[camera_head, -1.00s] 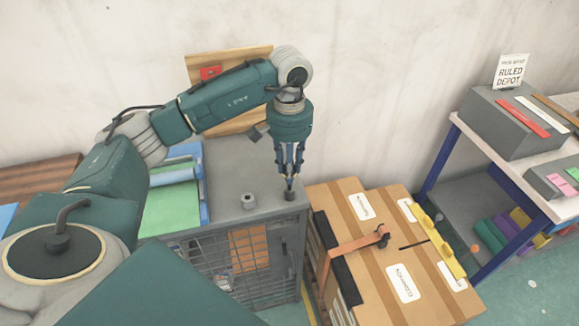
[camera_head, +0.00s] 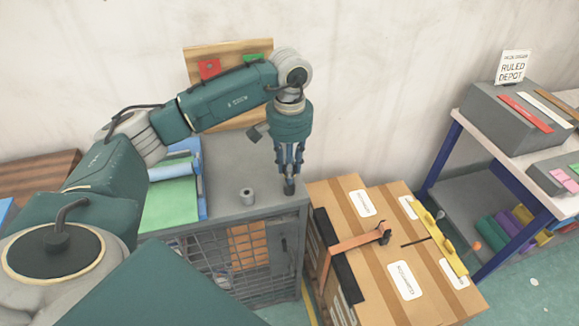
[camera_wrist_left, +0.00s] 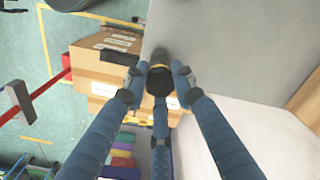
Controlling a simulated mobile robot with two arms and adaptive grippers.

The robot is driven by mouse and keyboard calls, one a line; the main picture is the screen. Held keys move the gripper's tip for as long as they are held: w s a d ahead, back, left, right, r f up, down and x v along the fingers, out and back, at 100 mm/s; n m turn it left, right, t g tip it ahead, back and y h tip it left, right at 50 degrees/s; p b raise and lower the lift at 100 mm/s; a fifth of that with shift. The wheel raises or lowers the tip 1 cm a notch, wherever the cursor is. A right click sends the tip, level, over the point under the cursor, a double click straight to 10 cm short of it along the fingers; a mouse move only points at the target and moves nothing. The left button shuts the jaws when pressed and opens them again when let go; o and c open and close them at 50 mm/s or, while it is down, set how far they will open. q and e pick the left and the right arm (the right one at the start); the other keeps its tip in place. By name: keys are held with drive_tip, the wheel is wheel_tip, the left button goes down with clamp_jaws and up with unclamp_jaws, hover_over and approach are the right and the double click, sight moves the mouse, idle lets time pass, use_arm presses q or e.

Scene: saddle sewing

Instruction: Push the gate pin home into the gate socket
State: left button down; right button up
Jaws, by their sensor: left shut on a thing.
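My left gripper (camera_head: 289,180) points straight down over the front right corner of the grey cabinet top (camera_head: 225,165). Its fingers are closed around a small dark piece, which I take to be the gate pin (camera_head: 289,190). In the left wrist view the fingers of my left gripper (camera_wrist_left: 157,80) close around the dark pin (camera_wrist_left: 159,57), beside the cabinet edge. I cannot make out the gate socket apart from the dark piece, nor how deep the pin sits. My right gripper is not in view.
A small grey ring-topped cylinder (camera_head: 247,196) stands on the cabinet top to the left. The cabinet's mesh front (camera_head: 215,262) is below. A shelf (camera_head: 470,205) is farther right.

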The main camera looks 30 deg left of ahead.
use_arm(q)
drive_tip(key=shift+s+f+b, duration=0.1)
drive_tip(key=shift+f+b, duration=0.55)
drive_tip(key=shift+f, duration=0.2)
drive_tip(key=c, duration=1.4)
unclamp_jaws()
drive_tip(key=shift+o, duration=0.2)
wheel_tip(320, 180, up, 12)
